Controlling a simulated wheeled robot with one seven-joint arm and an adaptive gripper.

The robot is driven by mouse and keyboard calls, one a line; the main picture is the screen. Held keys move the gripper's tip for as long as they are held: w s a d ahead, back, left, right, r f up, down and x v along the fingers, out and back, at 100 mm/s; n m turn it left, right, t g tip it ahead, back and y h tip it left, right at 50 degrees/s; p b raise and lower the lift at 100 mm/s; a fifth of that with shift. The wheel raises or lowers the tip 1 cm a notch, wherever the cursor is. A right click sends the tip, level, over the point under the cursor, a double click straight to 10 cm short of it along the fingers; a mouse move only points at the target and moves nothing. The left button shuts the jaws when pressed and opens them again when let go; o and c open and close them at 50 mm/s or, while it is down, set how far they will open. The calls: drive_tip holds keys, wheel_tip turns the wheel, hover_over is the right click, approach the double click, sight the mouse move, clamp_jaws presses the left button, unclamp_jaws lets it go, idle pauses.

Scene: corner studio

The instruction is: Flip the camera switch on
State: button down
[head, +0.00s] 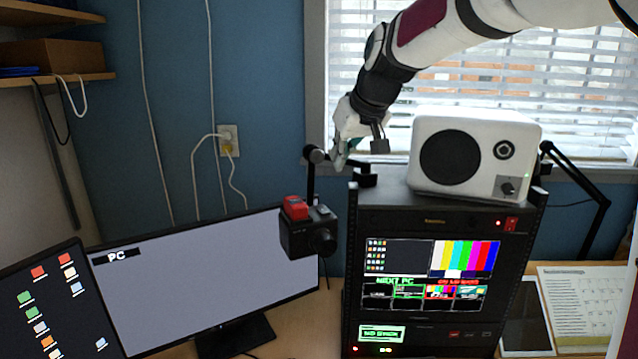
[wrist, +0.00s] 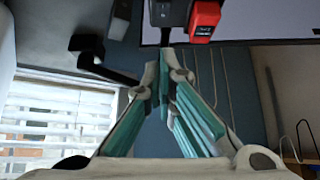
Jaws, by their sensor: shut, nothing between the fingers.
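The small black camera (head: 308,238) hangs from a black arm left of the equipment rack in the head view. A red switch (head: 295,207) sits on its top, at the left. In the wrist view, the red switch (wrist: 204,20) and part of the black camera (wrist: 168,12) show at the top edge. My gripper (head: 340,160) is above and to the right of the camera, apart from the switch. In the wrist view, my gripper (wrist: 164,66) has its teal-padded fingers together with nothing between them. I cannot tell the switch's position.
The black equipment rack (head: 350,290) stands right of the camera, with a white speaker (head: 470,155) on top. The camera's black mount arm (head: 311,180) rises close to my gripper. A wide PC monitor (head: 210,275) is behind and left. Window blinds (head: 560,90) are behind my arm.

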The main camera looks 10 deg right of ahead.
drive_tip(key=p, duration=0.1)
approach(323, 208)
drive_tip(key=w, duration=0.3)
drive_tip(key=shift+a+r, duration=0.3)
wheel_tip(323, 208, down, 3)
drive_tip(key=shift+s+f+p, duration=0.1)
drive_tip(key=shift+s+p, duration=0.05)
drive_tip(key=shift+p, duration=0.55)
drive_tip(key=shift+f, duration=0.55)
drive_tip(key=shift+f, duration=0.1)
